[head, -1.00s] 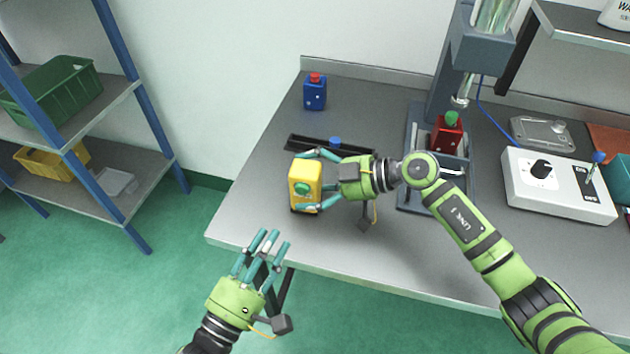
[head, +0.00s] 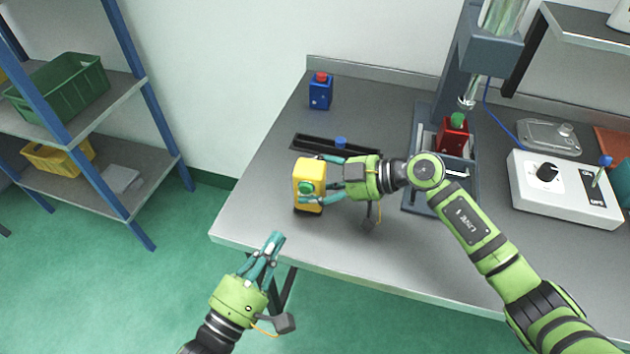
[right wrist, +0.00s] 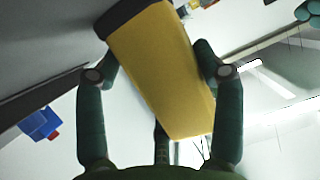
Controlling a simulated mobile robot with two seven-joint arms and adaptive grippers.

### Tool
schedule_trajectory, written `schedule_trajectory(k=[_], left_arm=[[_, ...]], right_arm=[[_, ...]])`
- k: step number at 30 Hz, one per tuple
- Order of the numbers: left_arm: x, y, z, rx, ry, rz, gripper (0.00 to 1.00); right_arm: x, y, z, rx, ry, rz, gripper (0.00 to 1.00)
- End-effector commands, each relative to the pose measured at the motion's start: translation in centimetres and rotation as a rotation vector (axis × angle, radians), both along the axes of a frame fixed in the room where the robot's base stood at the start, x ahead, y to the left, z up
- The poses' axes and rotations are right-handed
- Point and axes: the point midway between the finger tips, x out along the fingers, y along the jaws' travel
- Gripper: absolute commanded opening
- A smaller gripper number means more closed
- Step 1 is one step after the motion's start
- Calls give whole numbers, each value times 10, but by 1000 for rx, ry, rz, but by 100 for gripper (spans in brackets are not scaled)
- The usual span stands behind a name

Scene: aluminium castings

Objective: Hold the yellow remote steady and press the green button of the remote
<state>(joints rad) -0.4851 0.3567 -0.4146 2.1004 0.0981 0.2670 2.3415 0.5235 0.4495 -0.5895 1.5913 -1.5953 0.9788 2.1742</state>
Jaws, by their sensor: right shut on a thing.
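The yellow remote (head: 309,194) is upright near the table's left front part, its green button (head: 313,179) facing the front. Whether its dark base touches the table I cannot tell. My right gripper (head: 318,179) is shut on the remote from the right, with fingers on both sides. In the right wrist view the remote's yellow body (right wrist: 165,75) sits between the fingers. My left gripper (head: 272,243) is shut and empty, its fingers drawn together, below and left of the remote, apart from it, by the table's front edge. Teal fingertips also show at the wrist view's top right.
A blue box with a red button (head: 320,91) stands at the back left. A red box with a green button (head: 453,135) sits in a grey press stand. A black slotted tray (head: 310,145) lies behind the remote. A white control box (head: 560,188) stands on the right.

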Motion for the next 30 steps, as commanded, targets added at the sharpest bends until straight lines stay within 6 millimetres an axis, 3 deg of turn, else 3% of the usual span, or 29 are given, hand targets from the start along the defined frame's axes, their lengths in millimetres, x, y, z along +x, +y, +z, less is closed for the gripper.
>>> schedule_trajectory(k=[25,30], left_arm=[[0,0,0,3,-2,1,0],[1,1,1,107,-76,24,0]], right_arm=[[0,-1,-2,-5,2,1,31],[-1,-1,-2,-5,2,1,31]])
